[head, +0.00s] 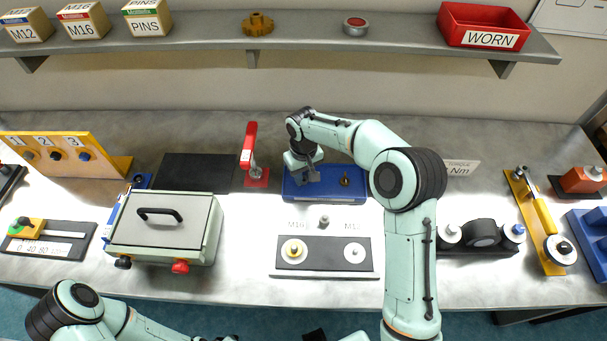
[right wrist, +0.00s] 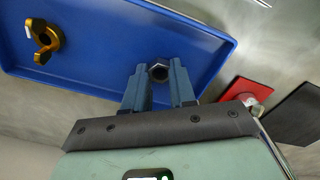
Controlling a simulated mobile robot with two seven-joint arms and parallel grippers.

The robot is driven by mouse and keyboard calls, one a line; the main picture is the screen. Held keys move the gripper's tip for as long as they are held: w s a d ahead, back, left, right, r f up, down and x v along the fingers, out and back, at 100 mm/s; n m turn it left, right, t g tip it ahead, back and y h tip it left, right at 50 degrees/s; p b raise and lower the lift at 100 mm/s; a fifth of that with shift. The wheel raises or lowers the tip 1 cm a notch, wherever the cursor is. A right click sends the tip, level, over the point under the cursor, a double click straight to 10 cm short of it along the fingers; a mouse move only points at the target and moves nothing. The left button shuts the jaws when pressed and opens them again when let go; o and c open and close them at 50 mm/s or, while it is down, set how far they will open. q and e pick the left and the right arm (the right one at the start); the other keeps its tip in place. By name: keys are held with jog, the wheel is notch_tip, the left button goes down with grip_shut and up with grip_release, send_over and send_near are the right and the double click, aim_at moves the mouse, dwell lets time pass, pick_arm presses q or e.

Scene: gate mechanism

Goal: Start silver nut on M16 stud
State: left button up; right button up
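The silver nut (right wrist: 159,71) shows in the right wrist view between the fingertips of my right gripper (right wrist: 158,76), at the blue tray (right wrist: 100,62). The fingers stand close on both sides of it; I cannot tell whether they press on it. In the head view my right gripper (head: 304,176) reaches down into the left part of the tray (head: 325,196), and the nut is not clear there. My left gripper is cut off at the bottom edge and unclear.
A gold wing nut (right wrist: 43,37) lies in the tray. The M12 stud (head: 355,252) is on the right of the plate. A red toggle clamp (head: 249,150) stands left of the tray, a grey-green box (head: 165,230) farther left. My right forearm spans the space right of the plate.

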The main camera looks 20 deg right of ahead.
pick_arm(q)
jog(key=shift+r, duration=0.1)
pick_arm(e)
jog(key=shift+r, duration=0.15)
jog(key=shift+c, duration=0.4)
pick_arm(q)
jog(key=shift+w+r+p, duration=0.3)
pick_arm(e)
jog(key=shift+r, duration=0.5)
jog(key=shift+r+p, duration=0.3)
jog(key=shift+r, duration=0.3)
jog(key=shift+w+r+p, duration=0.1)
jog(key=shift+r+p, duration=0.75)
jog(key=shift+r, duration=1.1)
pick_arm(q)
jog(key=w+r, duration=0.2)
jog(key=r, duration=0.1)
jog(key=shift+w, duration=0.25)
pick_arm(e)
jog(key=shift+f, duration=0.1)
pick_arm(q)
jog(key=shift+s, duration=0.1)
pick_arm(e)
jog(key=shift+s, duration=0.2)
